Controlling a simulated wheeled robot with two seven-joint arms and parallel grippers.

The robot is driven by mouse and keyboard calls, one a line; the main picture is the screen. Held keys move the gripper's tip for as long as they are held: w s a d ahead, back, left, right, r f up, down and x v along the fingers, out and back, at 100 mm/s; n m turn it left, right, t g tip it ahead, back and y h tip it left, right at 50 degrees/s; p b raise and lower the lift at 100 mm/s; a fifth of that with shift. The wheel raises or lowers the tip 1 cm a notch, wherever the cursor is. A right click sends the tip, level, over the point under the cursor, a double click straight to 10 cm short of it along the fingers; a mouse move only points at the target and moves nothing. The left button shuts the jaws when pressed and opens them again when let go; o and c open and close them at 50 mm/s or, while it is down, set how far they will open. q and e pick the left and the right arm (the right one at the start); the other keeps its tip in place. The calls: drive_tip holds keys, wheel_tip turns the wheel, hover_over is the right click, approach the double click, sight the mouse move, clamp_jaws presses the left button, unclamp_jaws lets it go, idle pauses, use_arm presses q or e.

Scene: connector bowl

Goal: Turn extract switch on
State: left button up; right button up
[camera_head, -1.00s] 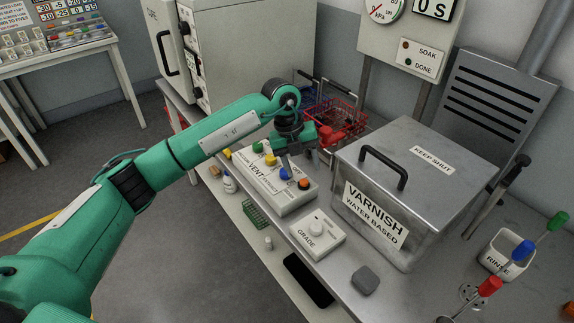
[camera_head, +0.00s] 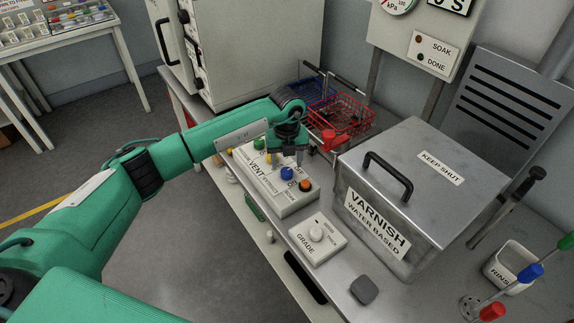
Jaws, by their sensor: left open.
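The grey control box (camera_head: 272,194) stands on the bench with the words VENT and EXTRACT on its face. It carries a green knob (camera_head: 259,143), a yellow one (camera_head: 271,158), a blue one (camera_head: 287,174) and an orange one (camera_head: 305,185). I cannot tell for sure which of these belongs to the extract label, or its switch position. My left gripper (camera_head: 287,158) is open, pointing down over the far side of the box, close to the yellow and blue knobs. Its fingers hide part of the box top. I cannot tell whether it touches a knob. My right gripper is not in view.
The steel varnish tank (camera_head: 420,185) stands right of the box. The grade dial unit (camera_head: 316,238) sits in front of it. A red wire basket (camera_head: 345,118) lies behind my gripper. A rinse cup (camera_head: 508,268) is at the right.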

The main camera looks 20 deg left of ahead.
sight(287, 170)
use_arm(q)
wheel_tip(287, 170, down, 2)
drive_tip(key=shift+s+f, duration=0.1)
drive_tip(key=shift+s, duration=0.05)
drive_tip(key=shift+f, duration=0.65)
drive_tip(key=shift+r, duration=0.1)
drive_tip(key=shift+c, duration=1.2)
drive_tip(key=c, duration=0.7)
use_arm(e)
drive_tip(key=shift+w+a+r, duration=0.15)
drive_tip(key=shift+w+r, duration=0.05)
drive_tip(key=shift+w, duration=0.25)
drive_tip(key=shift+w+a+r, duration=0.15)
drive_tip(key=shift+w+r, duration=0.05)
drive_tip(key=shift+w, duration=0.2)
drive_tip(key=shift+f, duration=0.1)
